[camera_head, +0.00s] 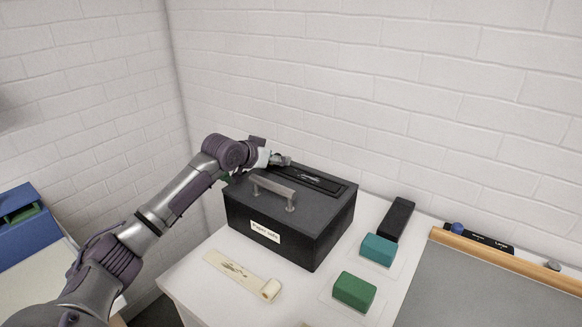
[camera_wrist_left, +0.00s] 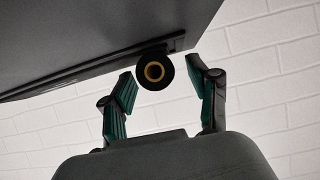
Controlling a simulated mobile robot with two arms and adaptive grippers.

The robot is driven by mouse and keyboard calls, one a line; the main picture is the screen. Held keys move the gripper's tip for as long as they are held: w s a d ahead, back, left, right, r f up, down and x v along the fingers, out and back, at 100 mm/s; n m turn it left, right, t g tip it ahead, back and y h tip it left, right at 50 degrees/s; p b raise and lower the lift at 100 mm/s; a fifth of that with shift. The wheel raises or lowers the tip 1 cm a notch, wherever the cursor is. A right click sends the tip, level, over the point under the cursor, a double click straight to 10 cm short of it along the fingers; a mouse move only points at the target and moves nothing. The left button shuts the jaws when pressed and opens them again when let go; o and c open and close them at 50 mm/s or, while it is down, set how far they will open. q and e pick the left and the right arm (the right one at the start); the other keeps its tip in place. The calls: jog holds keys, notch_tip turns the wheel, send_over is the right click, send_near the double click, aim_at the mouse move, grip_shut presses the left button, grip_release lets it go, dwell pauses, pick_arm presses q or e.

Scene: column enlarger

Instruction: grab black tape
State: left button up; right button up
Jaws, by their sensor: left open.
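The black tape roll (camera_wrist_left: 141,76) shows in the left wrist view as a black disc with a yellowish core. It sits at the edge of a dark strip (camera_wrist_left: 178,43) on the box. My left gripper (camera_wrist_left: 160,72) is open, with one green-padded finger on each side of the roll; I see no clear contact. In the head view the left gripper (camera_head: 282,161) is at the far left top edge of the black box (camera_head: 328,232), beside the dark strip (camera_head: 318,180) on its lid. The roll cannot be made out clearly there. My right gripper is not in view.
The box has a metal handle (camera_head: 273,187) on its lid. Brick walls stand behind.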

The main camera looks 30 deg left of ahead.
pick_arm(q)
jog(key=c, duration=1.1)
jog(key=shift+c, duration=0.2)
